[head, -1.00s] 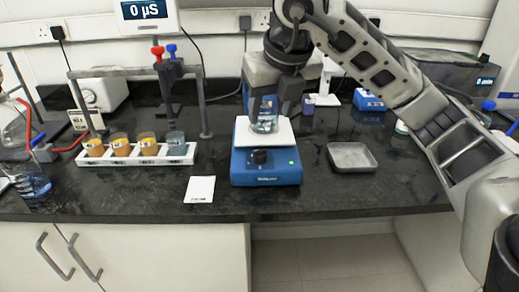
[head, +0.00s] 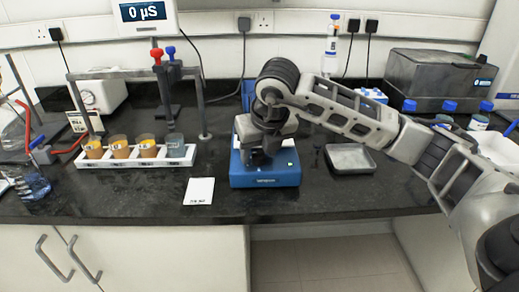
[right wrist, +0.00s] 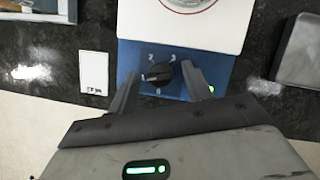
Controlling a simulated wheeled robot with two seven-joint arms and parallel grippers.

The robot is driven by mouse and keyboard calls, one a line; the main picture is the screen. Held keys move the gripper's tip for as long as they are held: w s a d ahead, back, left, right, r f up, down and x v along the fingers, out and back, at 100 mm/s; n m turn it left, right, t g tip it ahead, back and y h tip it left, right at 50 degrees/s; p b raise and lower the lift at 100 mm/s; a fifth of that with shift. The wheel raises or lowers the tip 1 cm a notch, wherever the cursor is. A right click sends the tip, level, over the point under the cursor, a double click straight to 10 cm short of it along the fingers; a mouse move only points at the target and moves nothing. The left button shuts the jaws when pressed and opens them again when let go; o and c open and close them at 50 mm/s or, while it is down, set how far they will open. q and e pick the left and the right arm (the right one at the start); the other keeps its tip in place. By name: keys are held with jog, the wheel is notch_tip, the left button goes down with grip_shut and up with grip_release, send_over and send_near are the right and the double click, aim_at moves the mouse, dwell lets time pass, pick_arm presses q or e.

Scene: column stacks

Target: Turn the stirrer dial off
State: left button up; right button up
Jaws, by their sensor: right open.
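The stirrer (head: 266,178) is a blue box with a white top plate, standing near the front of the bench. Its black dial (right wrist: 157,75) shows in the right wrist view on the blue front panel, with numbers around it and 0 at the bottom edge. The dial's light mark seems to point left, near 1. My right gripper (head: 258,160) is open in front of the panel. In the right wrist view its fingers (right wrist: 158,88) stand either side of the dial, apart from it as far as I can tell. My arm hides the dial in the head view. My left gripper is out of view.
A beaker (right wrist: 187,3) stands on the stirrer plate, partly cut off. A white card (head: 199,191) lies left of the stirrer and a grey tray (head: 350,158) right of it. A white rack (head: 135,160) of several beakers stands further left.

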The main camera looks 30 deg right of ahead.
jog(key=c, duration=1)
jog(key=shift+o, duration=0.2)
